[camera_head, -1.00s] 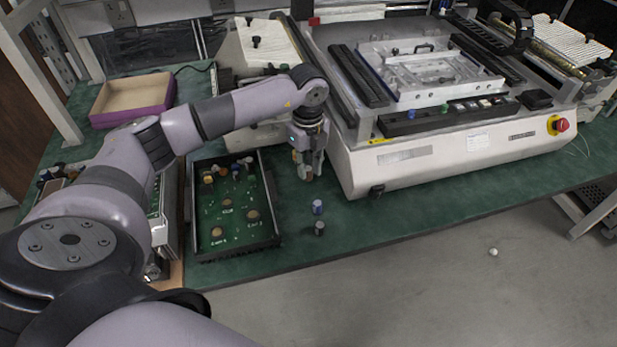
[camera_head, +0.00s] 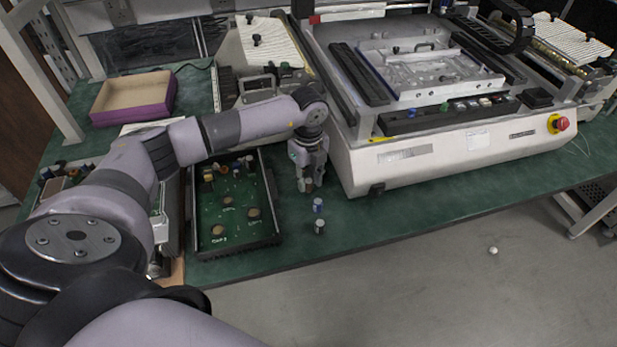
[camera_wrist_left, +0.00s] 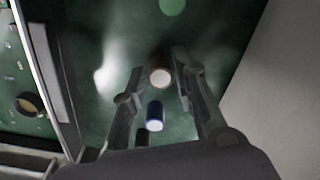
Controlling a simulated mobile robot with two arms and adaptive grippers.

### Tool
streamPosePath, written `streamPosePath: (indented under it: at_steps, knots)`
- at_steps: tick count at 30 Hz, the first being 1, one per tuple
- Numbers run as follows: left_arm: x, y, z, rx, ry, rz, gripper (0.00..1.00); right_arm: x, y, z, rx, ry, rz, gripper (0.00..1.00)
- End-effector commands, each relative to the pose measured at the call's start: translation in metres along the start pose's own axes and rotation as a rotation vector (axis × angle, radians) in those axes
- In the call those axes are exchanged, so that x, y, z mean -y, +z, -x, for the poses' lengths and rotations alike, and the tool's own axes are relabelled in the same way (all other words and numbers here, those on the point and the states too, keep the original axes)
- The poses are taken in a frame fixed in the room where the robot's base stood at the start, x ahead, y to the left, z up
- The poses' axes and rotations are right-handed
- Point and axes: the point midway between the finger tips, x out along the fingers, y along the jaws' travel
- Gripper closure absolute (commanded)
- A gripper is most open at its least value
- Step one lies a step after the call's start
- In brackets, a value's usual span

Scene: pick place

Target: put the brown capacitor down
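The brown capacitor (camera_wrist_left: 160,71), with a pale end face, sits between the fingertips of my left gripper (camera_wrist_left: 161,75) in the left wrist view. The fingers appear closed on its sides. It looks nearer the camera than the other capacitors. In the head view my left gripper (camera_head: 311,188) points down over the green bench, right of the green circuit board; the brown capacitor is too small and covered there to make out clearly. A blue capacitor (camera_head: 318,205) and a dark capacitor (camera_head: 319,227) stand on the bench in front of the gripper. My right gripper is out of view.
The green board in its black tray (camera_head: 238,252) lies left of the gripper, with several capacitors at its far end. A large white machine (camera_head: 430,160) stands close on the right. A purple box (camera_head: 133,112) is at the back left. Bench in front is narrow, ending at its edge.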

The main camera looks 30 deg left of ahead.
Motion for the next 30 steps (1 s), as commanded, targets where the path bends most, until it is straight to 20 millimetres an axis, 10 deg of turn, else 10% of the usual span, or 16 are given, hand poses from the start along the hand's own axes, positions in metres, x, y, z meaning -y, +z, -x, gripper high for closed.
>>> streamPosePath:
  at_steps: [17,30]
  knots:
    - [0.001,0.0,0.011,0.001,-0.002,0.0,0.61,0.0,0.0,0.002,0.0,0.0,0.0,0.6]
    - [0.001,0.0,0.098,0.001,-0.004,0.0,0.61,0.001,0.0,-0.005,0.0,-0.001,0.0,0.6]
